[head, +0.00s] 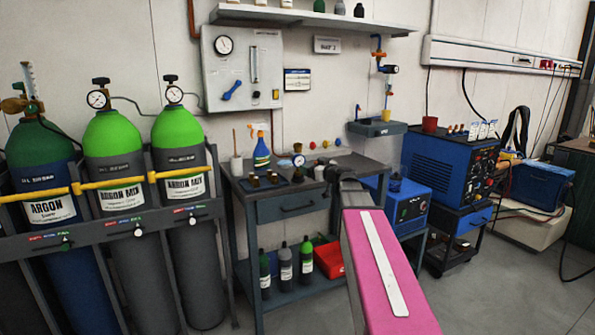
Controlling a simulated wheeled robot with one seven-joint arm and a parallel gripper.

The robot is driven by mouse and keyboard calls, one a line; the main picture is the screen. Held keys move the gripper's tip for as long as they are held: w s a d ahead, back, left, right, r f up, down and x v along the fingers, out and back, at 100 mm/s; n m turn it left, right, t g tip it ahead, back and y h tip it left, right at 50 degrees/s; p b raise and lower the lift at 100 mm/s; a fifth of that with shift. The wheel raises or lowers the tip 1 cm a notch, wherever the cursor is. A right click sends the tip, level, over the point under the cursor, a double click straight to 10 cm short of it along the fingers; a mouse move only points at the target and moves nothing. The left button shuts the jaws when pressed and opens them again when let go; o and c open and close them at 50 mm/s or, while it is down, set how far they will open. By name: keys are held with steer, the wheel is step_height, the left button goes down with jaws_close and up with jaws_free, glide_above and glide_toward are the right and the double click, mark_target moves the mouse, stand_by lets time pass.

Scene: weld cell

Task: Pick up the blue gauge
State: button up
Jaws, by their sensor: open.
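A small round gauge (298,160) with a pale dial stands on the dark workbench (345,158), near its middle. Its rim looks dark, and I cannot make out a clear blue at this size. My arm reaches from the bottom of the head view to the bench. My gripper (324,169) is small and dark at the arm's far end, just right of the gauge. It is open, and I see nothing held in it. A gap seems to show between gripper and gauge, but its depth is hard to judge.
Brass fittings (271,177) sit on a dark tray left of the gauge. A clear container (378,144) is at the bench's right. Green gas cylinders (113,135) stand left.

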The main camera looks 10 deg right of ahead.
mark_target(300, 161)
steer(key=x, duration=0.8)
steer(key=shift+w+a+f, duration=0.1)
steer(key=shift+w+a, duration=0.05)
steer(key=shift+a, duration=0.25)
steer(key=c, duration=1.2)
